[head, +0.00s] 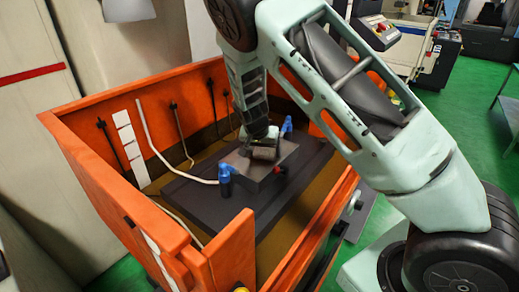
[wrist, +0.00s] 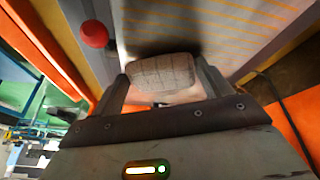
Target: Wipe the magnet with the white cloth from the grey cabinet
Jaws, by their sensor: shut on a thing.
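The magnet (head: 240,165) is a grey block on a dark slab inside the orange tank, with a red knob at its near side. In the wrist view its pale top face (wrist: 205,32) fills the area beyond my fingers. My gripper (head: 262,143) points down over the middle of the magnet. In the wrist view my gripper (wrist: 162,85) is shut on the cloth (wrist: 160,74), a pale, wrinkled bundle between the two fingers. The cloth is at or just above the magnet's top; I cannot tell if they touch. The grey cabinet is not clearly identifiable.
The dark slab (head: 205,205) lies on the floor of the orange tank (head: 90,170). Blue fittings (head: 225,180) stand at the magnet's corners, and a white hose runs to one. The red knob (wrist: 95,33) sticks out beside the magnet. Tank walls surround the arm's working space.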

